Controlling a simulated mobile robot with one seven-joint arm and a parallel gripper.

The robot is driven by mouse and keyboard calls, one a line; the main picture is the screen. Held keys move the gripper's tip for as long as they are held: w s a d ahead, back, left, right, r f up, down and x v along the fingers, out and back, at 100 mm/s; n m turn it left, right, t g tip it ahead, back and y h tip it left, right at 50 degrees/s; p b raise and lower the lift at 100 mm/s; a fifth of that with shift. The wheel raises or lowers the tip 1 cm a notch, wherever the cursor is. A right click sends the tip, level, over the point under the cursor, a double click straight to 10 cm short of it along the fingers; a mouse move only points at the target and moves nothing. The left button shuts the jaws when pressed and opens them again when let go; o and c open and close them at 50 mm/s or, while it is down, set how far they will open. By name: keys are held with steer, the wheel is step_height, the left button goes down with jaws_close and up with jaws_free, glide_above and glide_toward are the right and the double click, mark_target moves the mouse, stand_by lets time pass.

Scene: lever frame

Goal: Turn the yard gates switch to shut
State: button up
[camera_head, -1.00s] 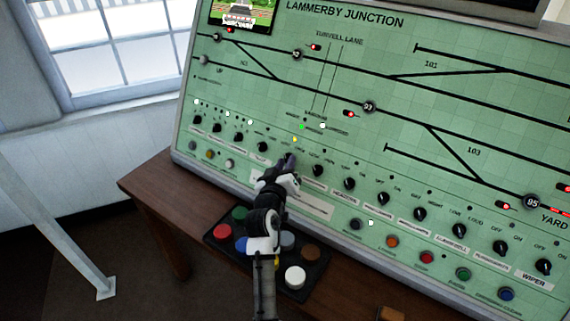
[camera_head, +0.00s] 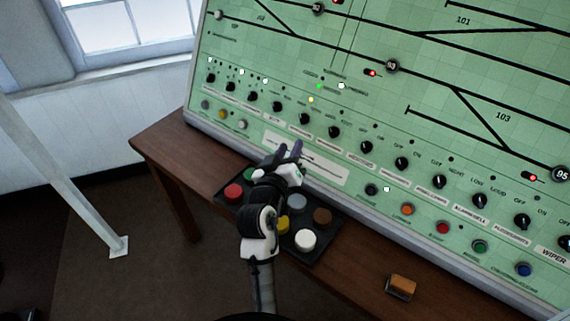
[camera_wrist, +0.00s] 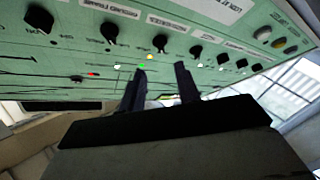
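The green sloping control panel (camera_head: 330,60) carries a row of black rotary knobs with small white labels. The labels are too small to read surely, so I cannot tell which knob is the yard gates switch. My gripper (camera_head: 291,149) is below the row, in front of the knobs near the left-middle, one knob (camera_head: 304,118) showing just above its fingertips. In the wrist view the two dark fingers (camera_wrist: 161,74) are spread apart with nothing between them, and a knob (camera_wrist: 160,43) shows beyond the gap. The fingers look clear of the knobs.
A dark tray (camera_head: 325,240) with several coloured buttons lies on the wooden desk (camera_head: 165,150) under my arm. An orange-brown block (camera_head: 401,286) sits on the desk to the right. Coloured push buttons line the panel's lower edge. A grey post (camera_head: 65,185) stands at left.

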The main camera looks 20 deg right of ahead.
steer(key=v, duration=0.3)
steer(key=shift+s+a+b, duration=0.1)
steer(key=shift+s+b, duration=0.05)
steer(key=shift+b, duration=0.2)
